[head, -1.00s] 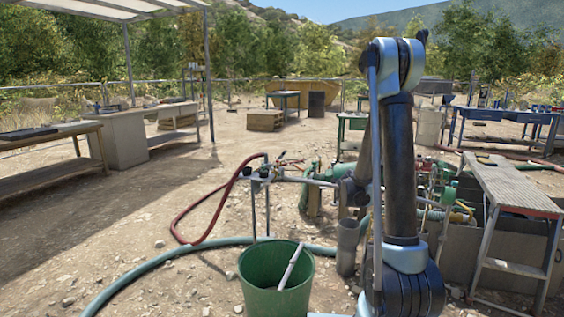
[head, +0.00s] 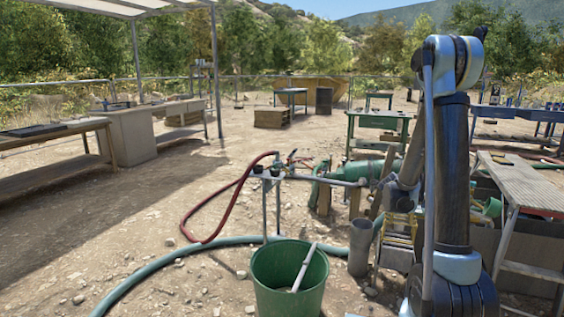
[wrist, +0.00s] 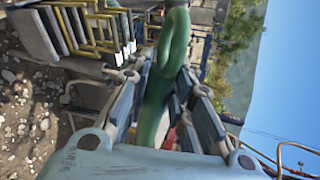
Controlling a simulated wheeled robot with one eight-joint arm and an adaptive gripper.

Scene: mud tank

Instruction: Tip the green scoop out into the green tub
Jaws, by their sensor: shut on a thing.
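The green tub (head: 275,292) stands on the ground at the bottom middle of the head view, upright, with a pale stick (head: 304,267) leaning inside it. In the wrist view my gripper (wrist: 160,85) is shut on the green scoop (wrist: 178,40), with one dark pad on each side of its green handle.
A teal hose (head: 160,262) and a red hose (head: 228,207) lie left of and behind the tub. A grey upright pipe (head: 360,248) stands right of it. A workbench (head: 520,180) is at the right. Open dirt lies to the left.

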